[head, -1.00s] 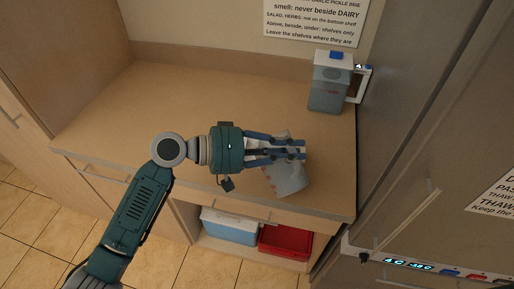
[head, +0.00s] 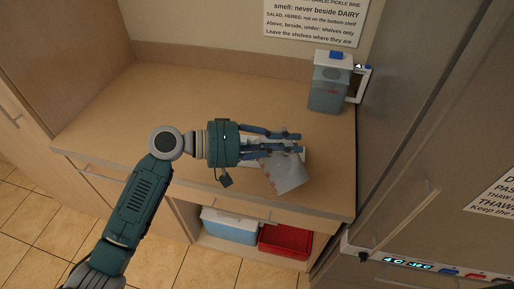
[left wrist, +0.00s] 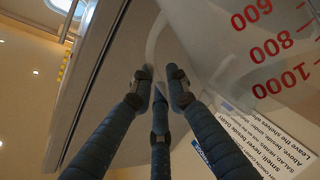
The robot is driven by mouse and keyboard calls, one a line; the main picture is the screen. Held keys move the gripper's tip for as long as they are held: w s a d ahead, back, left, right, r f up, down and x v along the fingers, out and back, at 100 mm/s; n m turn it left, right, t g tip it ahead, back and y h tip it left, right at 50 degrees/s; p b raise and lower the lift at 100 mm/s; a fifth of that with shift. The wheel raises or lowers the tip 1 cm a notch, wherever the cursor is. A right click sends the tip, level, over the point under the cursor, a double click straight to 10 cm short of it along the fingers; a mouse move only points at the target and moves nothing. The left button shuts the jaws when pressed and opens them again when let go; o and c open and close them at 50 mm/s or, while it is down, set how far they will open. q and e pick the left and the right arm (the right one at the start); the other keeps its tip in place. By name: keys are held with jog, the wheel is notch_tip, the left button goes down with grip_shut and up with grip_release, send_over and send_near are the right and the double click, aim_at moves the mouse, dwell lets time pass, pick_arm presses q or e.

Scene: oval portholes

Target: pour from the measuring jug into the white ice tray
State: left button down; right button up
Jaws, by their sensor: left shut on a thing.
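The measuring jug (head: 287,173) is clear, with red marks. It hangs tilted at the fingers of my left gripper (head: 297,142), over the front right of the counter. In the left wrist view the fingers (left wrist: 160,85) close around a pale curved part that looks like the jug's handle. The jug's clear wall (left wrist: 270,45) fills the upper right there, with red numbers 600, 800 and 1000. I cannot make out the white ice tray for certain; some white shows behind the fingers in the head view. My right gripper is not in view.
A grey container with a white lid and blue knob (head: 330,85) stands at the counter's back right. The wooden counter (head: 150,110) is clear on the left. A blue-and-white box (head: 230,228) and a red bin (head: 284,241) sit below. A tall grey cabinet (head: 430,120) stands right.

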pick_arm(q)
jog(key=shift+w+a+r, duration=0.1)
jog(key=shift+w+r, duration=0.1)
jog(key=shift+w, duration=0.1)
dwell(0.6)
jog(key=shift+w+a+r+n, duration=0.2)
jog(key=shift+w+n, duration=0.15)
jog(key=shift+n, duration=0.15)
dwell(0.5)
jog(key=shift+w+a+f+n+h+b, duration=0.1)
jog(key=shift+w+a+n+h+b, duration=0.25)
jog(key=shift+w+b, duration=0.35)
jog(key=shift+w+a+f+n+h+b, duration=0.1)
jog(key=shift+w+a+n+h+b, duration=0.25)
jog(key=shift+w, duration=0.6)
dwell(0.4)
jog(key=shift+w+a+r, duration=0.2)
jog(key=shift+w+a, duration=0.05)
